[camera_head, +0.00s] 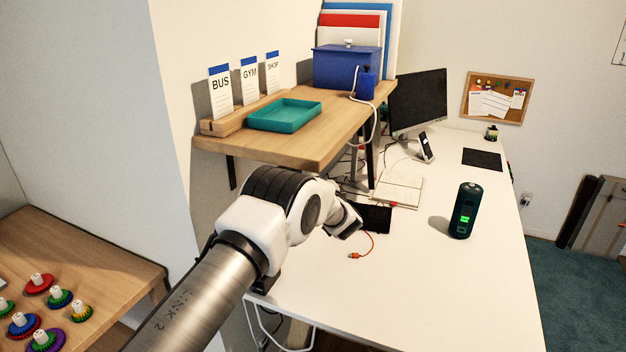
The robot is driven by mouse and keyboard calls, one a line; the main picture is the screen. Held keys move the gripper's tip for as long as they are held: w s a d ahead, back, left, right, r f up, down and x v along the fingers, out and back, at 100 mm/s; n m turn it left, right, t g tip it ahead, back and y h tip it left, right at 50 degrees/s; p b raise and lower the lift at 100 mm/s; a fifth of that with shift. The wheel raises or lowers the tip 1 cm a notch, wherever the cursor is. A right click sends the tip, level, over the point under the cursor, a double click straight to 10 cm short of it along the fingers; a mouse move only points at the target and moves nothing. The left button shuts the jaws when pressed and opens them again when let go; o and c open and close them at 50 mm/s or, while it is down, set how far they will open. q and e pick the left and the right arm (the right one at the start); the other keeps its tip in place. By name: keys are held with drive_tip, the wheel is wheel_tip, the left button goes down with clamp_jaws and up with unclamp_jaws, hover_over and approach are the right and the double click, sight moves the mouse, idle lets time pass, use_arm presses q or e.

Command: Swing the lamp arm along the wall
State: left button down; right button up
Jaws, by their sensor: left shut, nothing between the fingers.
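My left arm comes in from the lower left and reaches over the near end of the white desk, just past the shelf's front corner. My left gripper (352,222) is at its far end, small, dark and partly hidden by my wrist; it is shut with nothing held. I cannot make out a lamp or its arm for certain. Below the wooden shelf, a grey upright and dark brackets (369,163) show beside the wall, partly hidden. My right gripper is not in view.
The wooden shelf (340,138) holds a teal tray (285,115), cards and a blue box (346,68). An orange cable (368,243) lies near my wrist. The desk's front is clear.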

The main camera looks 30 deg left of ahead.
use_arm(q)
drive_tip(key=shift+s+d+b, duration=0.65)
drive_tip(key=shift+d+b, duration=0.45)
drive_tip(key=shift+d, duration=3.7)
drive_tip(key=s+a+f+m+g+h, duration=0.1)
drive_tip(key=s+a+f, duration=0.1)
drive_tip(key=s+f, duration=0.35)
drive_tip(key=s+a+f+m+g+h, duration=0.1)
drive_tip(key=s+a+f+m, duration=0.1)
drive_tip(key=f, duration=0.7)
drive_tip(key=s+a+f+m+h, duration=0.1)
drive_tip(key=s+a+f, duration=0.1)
drive_tip(key=s+f, duration=0.35)
drive_tip(key=s+f+g+h, duration=0.2)
drive_tip(key=s+f+h, duration=0.1)
drive_tip(key=s+f, duration=0.75)
drive_tip(key=s+d+f+n+g+h, duration=0.1)
drive_tip(key=s+d+n+g+h, duration=0.1)
drive_tip(key=s, duration=0.8)
drive_tip(key=s+d+f+n+g+h, duration=0.2)
drive_tip(key=s+d+n+g, duration=0.2)
drive_tip(key=s+n, duration=0.3)
drive_tip(key=s+d+f+n+g+h, duration=0.1)
drive_tip(key=s+d+n+g+h, duration=0.1)
drive_tip(key=s, duration=1.2)
drive_tip(key=shift+s+d+f+n+g+h, duration=0.2)
drive_tip(key=shift+d+n+g+h, duration=0.25)
drive_tip(key=shift+d+n, duration=0.6)
